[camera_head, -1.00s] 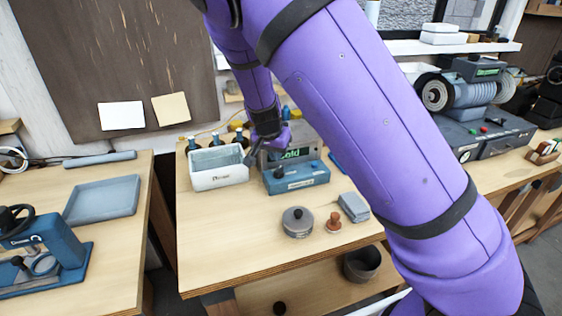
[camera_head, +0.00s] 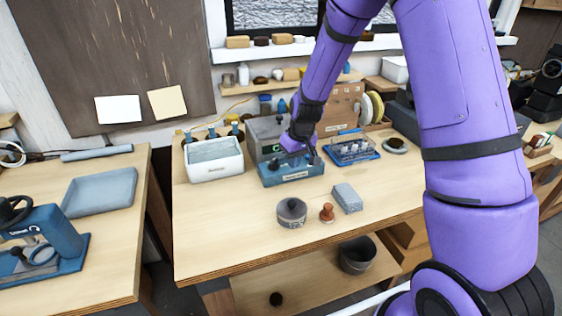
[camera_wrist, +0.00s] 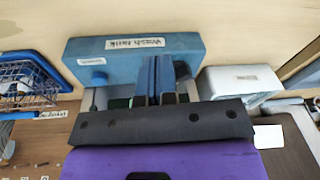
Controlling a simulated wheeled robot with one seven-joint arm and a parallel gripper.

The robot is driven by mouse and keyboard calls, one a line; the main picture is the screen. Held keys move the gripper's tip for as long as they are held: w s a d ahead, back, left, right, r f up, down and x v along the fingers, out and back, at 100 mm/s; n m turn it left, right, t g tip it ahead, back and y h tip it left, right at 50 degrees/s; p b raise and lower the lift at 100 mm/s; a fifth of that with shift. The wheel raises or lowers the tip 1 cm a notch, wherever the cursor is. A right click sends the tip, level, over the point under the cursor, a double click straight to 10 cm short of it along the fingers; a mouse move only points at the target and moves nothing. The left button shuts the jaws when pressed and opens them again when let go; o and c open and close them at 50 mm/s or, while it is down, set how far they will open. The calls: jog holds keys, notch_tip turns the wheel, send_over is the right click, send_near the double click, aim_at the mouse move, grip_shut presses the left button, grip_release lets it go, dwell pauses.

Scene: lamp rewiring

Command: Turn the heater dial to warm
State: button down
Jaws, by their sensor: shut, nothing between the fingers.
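The blue control box (camera_head: 292,178) stands at the front of the grey box (camera_head: 262,135) on the bench; a label reading "Wash tank" shows on it in the wrist view (camera_wrist: 135,43). A dark knob (camera_head: 274,164) sits at its left end in the head view; it is partly hidden behind my fingers in the wrist view (camera_wrist: 182,70). My gripper (camera_head: 313,155) is shut and empty, over the right part of the box. The green display on the grey box is mostly hidden, its text unreadable.
A white tank (camera_head: 214,172) stands close on the left. A blue wire rack (camera_head: 352,150) of small vials is close on the right. A grey round tin (camera_head: 291,213), a reddish-brown stamp-like piece (camera_head: 327,212) and a grey-blue block (camera_head: 347,198) lie in front.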

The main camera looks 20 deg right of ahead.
aim_at(275, 169)
notch_tip(275, 169, up, 6)
jog(key=d+r+n+t+y, duration=0.1)
jog(key=d+n+t+y, duration=0.15)
jog(key=n, duration=0.35)
jog(key=shift+g+h, duration=0.35)
jog(key=x, duration=0.7)
jog(key=s+x, duration=0.1)
jog(key=x, duration=0.2)
jog(key=shift+w+f, duration=0.15)
jog(key=shift+f, duration=0.25)
jog(key=shift+w+a+r, duration=0.15)
jog(key=shift+w+a, duration=1.15)
jog(key=shift+w, duration=0.15)
